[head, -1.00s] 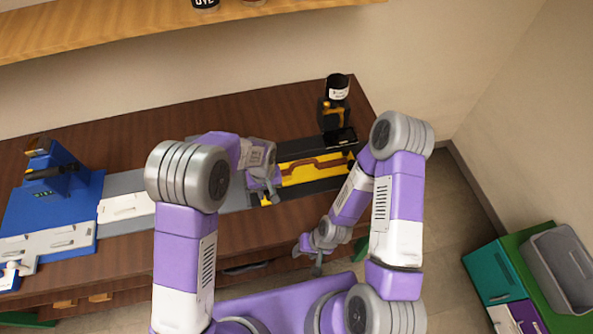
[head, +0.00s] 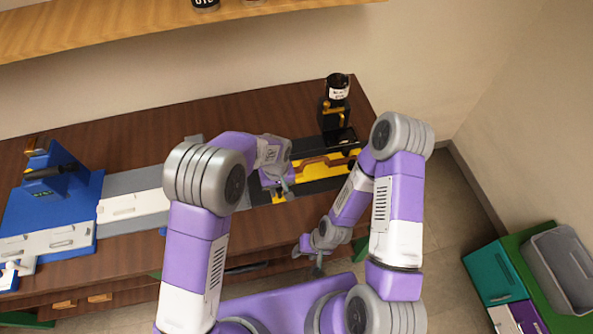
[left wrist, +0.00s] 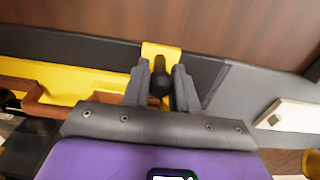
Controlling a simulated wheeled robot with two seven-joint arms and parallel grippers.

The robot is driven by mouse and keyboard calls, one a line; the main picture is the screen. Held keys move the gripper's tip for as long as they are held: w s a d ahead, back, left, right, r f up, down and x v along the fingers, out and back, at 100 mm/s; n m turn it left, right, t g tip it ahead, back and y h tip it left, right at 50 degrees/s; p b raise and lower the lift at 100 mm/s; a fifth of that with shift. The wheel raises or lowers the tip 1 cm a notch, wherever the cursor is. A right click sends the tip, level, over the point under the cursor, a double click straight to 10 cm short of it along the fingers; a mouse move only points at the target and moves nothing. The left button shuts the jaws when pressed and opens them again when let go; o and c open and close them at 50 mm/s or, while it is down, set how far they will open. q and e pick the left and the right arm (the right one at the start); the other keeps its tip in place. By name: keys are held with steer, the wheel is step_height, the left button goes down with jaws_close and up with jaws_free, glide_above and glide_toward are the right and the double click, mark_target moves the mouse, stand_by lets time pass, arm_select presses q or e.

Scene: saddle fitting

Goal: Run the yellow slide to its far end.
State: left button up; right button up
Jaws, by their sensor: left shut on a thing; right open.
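The yellow slide (head: 318,168) lies in a black track on the bench, with a brown bent piece along it. In the left wrist view the yellow slide (left wrist: 88,78) has a tab with a dark round knob (left wrist: 160,82) standing on it. My left gripper (left wrist: 160,88) is shut on that knob, one finger at each side. In the head view my left gripper (head: 279,190) is at the slide's left end and hides part of it. My right gripper (head: 318,258) is open and empty, in front of the bench edge and apart from the slide.
A blue machine (head: 55,190) and a white block (head: 134,208) are on the left. A grey bin (head: 562,265) is on the floor unit at right. The back of the bench is clear.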

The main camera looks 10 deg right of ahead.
arm_select(q)
steer(key=shift+d, duration=2.5)
steer(key=shift+s+d+b, duration=0.15)
steer(key=shift+d+b, duration=0.1)
steer(key=shift+d, duration=0.6)
steer(key=shift+s+d+b, duration=0.1)
steer(key=shift+d+b, duration=0.15)
steer(key=shift+d, duration=0.55)
steer(key=shift+o, duration=0.9)
steer(key=shift+d, duration=0.2)
steer(key=o, duration=0.6)
steer(key=shift+w+a, duration=0.1)
steer(key=shift+r, duration=0.1)
